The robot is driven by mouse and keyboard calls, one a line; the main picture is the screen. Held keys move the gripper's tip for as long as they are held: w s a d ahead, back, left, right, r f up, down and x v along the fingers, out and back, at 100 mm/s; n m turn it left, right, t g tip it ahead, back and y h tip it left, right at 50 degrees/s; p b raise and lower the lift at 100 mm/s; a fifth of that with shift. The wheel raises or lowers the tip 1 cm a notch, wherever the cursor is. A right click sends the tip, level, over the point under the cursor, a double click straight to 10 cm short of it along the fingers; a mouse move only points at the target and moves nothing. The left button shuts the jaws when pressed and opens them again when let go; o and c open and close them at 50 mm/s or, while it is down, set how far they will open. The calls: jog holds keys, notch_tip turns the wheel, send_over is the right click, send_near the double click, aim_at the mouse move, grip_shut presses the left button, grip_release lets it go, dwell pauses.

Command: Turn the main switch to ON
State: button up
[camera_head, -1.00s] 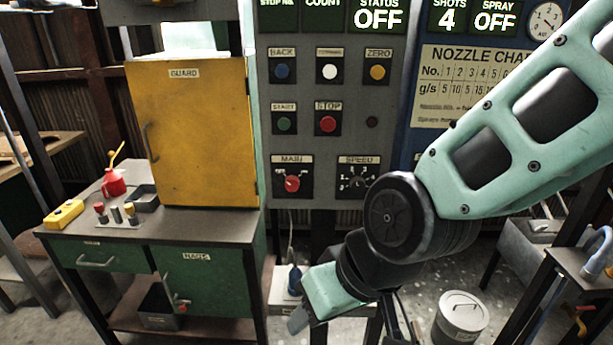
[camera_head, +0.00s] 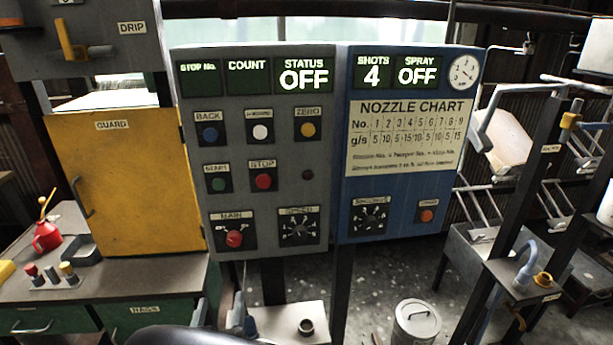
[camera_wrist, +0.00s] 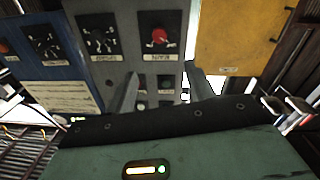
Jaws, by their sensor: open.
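The main switch (camera_head: 234,239) is a red knob on a black plate labelled MAIN, at the lower left of the grey control panel (camera_head: 262,140). The STATUS display (camera_head: 303,79) above reads OFF. In the wrist view the panel appears upside down, and the red main switch (camera_wrist: 160,38) is at the top centre. My gripper (camera_wrist: 160,88) is open and empty, its two fingers spread below the knob in that picture and apart from it. The exact pointing of the knob is too small to tell. The fingers are not clearly seen in the head view.
A SPEED dial (camera_head: 299,227) sits just right of the main switch. The START (camera_head: 218,185) and STOP (camera_head: 263,181) buttons are above. A yellow guard door (camera_head: 130,180) stands left, over a bench with a red oil can (camera_head: 46,236). A blue panel (camera_head: 392,215) adjoins on the right.

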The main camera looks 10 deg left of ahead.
aim_at(233, 242)
jog(key=w+a, duration=0.1)
jog(key=w, duration=0.4)
jog(key=w+a+b, duration=0.1)
jog(key=w, duration=0.5)
jog(key=w+a+b, duration=0.1)
jog(key=w, duration=0.4)
jog(key=shift+w+f, duration=0.1)
jog(key=shift+w, duration=0.25)
jog(key=shift+c, duration=0.3)
jog(key=c, duration=0.9)
